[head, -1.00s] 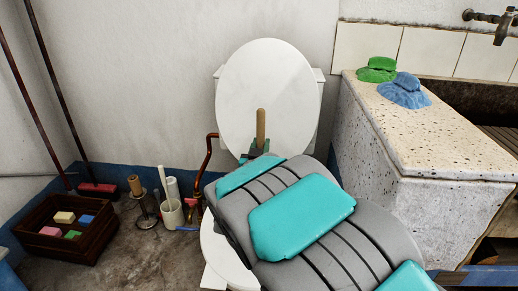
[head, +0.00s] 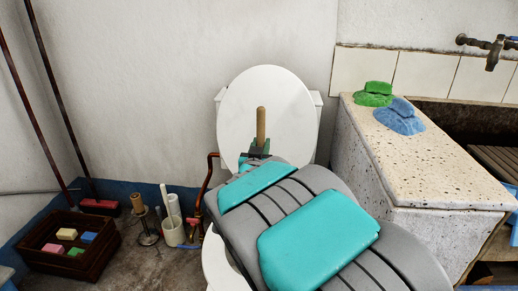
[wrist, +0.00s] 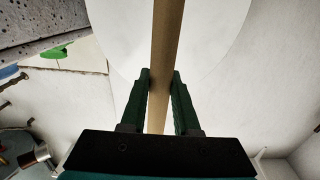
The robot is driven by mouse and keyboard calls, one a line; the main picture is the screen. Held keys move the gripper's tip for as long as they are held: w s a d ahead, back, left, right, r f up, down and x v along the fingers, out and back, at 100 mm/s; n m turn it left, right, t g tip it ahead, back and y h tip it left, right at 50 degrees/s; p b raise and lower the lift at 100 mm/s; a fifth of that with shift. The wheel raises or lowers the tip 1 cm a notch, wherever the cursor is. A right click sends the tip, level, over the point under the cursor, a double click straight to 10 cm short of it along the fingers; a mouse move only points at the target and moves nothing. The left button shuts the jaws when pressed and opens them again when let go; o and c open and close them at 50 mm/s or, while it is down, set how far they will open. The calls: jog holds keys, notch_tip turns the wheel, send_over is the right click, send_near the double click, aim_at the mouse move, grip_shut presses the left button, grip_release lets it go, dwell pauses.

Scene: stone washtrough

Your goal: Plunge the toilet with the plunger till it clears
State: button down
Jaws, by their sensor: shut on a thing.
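The white toilet (head: 290,98) stands against the back wall with its lid raised. My arm covers most of its bowl in the head view, so the inside of the bowl is hidden. My gripper (wrist: 160,88) is shut on the wooden plunger handle (wrist: 166,45), which runs between its dark green fingers in the wrist view. The handle (head: 261,122) stands about upright in front of the lid in the head view. The plunger's lower end is hidden behind my arm.
At the left are a wooden crate (head: 70,268) holding colored blocks, a paper-roll stand (head: 147,222), a white brush holder (head: 173,232) and a red pipe (head: 207,185).

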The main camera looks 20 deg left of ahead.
aim_at(260, 133)
jog(key=shift+r, duration=2.15)
